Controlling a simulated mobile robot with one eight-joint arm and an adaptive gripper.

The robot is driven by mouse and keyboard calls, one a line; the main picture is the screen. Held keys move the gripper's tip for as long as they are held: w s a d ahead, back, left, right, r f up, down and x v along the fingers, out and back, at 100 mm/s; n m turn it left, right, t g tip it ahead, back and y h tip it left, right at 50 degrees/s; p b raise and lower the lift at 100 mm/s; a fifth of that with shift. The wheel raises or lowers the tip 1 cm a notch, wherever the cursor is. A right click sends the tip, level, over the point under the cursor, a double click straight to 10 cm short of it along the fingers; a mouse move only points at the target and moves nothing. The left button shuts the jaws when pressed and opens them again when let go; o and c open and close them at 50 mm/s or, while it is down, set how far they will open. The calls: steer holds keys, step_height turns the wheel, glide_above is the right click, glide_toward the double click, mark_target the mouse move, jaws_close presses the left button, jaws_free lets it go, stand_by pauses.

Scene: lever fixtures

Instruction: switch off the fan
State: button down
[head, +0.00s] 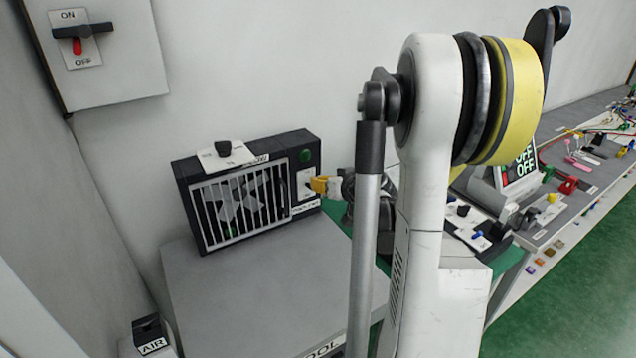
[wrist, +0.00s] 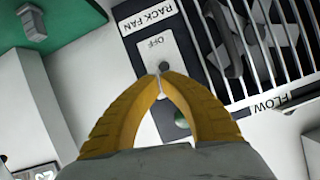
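The fan (head: 238,205) is a black box with a white grille, standing on a grey cabinet top. Its switch plate (head: 307,182) is on the right of its front. In the wrist view, the plate (wrist: 152,48) appears upside down, with OFF printed on it, beside the RACK FAN label (wrist: 148,15). My gripper (head: 316,185) is in front of the plate. In the wrist view, its yellow fingers (wrist: 160,74) are closed together at the tips, over the plate. A small dark nub shows at the tips; whether they touch the lever is unclear.
An ON/OFF lever box (head: 82,40) hangs on the wall at upper left. A green lamp (head: 305,155) is above the fan's plate. A black block labelled AIR (head: 151,338) stands at lower left. A bench with an OFF display (head: 522,165) and small parts is at right.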

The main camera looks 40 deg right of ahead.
steer(key=shift+s+a+f+b, duration=0.1)
steer(key=shift+s+f+b, duration=0.2)
steer(key=shift+f+b, duration=0.45)
stand_by(2.8)
steer(key=shift+r, duration=0.15)
steer(key=shift+r+p, duration=0.55)
steer(key=shift+r, duration=0.1)
